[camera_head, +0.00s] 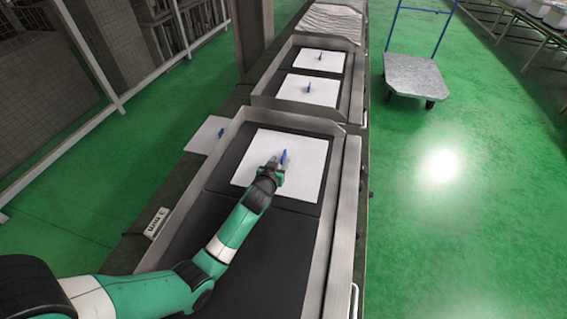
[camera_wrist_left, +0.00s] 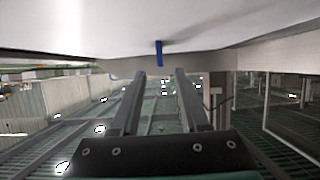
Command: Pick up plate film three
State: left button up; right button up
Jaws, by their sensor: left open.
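A white plate film (camera_head: 305,172) with a small blue handle (camera_head: 284,157) lies on the dark near tray. My left gripper (camera_head: 276,162) is over this plate, close beside the handle. In the left wrist view, my gripper (camera_wrist_left: 160,72) is open and empty, its two fingers apart. The blue handle (camera_wrist_left: 159,56) shows just beyond the fingertips, between them in the picture, with the white plate (camera_wrist_left: 110,25) along the top. I cannot tell whether the fingers touch the handle. No number is readable on the plate. My right gripper is not in view.
Two more white plates with blue handles, a middle one (camera_head: 297,92) and a far one (camera_head: 325,66), lie in the second tray. Another white plate (camera_head: 204,143) sits left of the near tray. Raised metal rims (camera_head: 345,215) edge the trays. A cart (camera_head: 413,77) stands right.

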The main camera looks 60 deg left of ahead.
aim_at(282, 158)
pick_arm(q)
jog(key=b+x, duration=0.1)
jog(key=x, duration=0.3)
jog(key=shift+a+r, duration=0.1)
jog(key=shift+r, duration=0.05)
grip_shut()
